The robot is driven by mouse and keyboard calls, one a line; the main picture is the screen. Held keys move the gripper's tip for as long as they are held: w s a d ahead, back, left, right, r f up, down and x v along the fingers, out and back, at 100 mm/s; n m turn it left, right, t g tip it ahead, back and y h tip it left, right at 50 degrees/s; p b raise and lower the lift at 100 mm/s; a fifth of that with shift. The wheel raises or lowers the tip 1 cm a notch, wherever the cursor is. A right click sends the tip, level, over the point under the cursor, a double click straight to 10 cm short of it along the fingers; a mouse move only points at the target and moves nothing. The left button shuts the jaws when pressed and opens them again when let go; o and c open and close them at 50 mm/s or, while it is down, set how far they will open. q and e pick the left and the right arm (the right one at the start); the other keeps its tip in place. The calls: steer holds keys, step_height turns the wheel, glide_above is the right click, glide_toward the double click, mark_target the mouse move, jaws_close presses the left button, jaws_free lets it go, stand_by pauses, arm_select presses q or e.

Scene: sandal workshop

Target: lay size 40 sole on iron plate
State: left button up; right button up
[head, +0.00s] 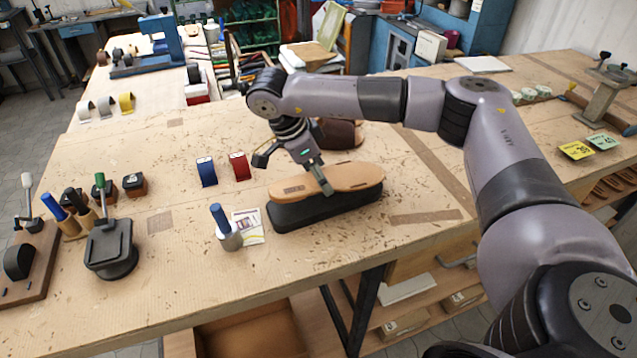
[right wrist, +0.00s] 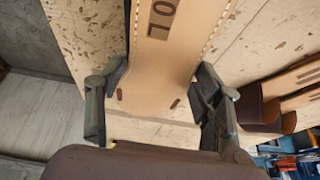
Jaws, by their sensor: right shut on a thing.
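The sole (head: 352,176) is a long tan piece with a dark stamp near one end. In the right wrist view the sole (right wrist: 165,65) runs between the fingers, with stitch-like marks along its edges and the stamp at the top. My right gripper (head: 325,182) is shut on the sole near its middle; its fingers also show in the right wrist view (right wrist: 155,105). The sole lies over a long, rounded black slab (head: 300,213), which looks like the iron plate, roughly in line with it. I cannot tell whether they touch. My left gripper is not in view.
A blue-handled tool in a metal cup (head: 228,235) and a printed card (head: 249,227) stand left of the slab. Blue (head: 207,171) and red (head: 240,166) blocks stand behind. A brown leather piece (head: 345,133) lies beyond the gripper. The wooden bench (head: 420,225) is clear right of the slab.

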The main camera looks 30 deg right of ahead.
mark_target(315, 181)
step_height(315, 181, down, 4)
steer(key=shift+r+p, duration=0.25)
steer(key=shift+p, duration=0.1)
steer(key=shift+f, duration=0.1)
steer(key=shift+f, duration=0.1)
steer(key=o, duration=1.2)
steer(key=b+v, duration=0.3)
steer(key=v, duration=0.8)
steer(key=shift+a+r, duration=0.25)
steer(key=shift+r, duration=0.35)
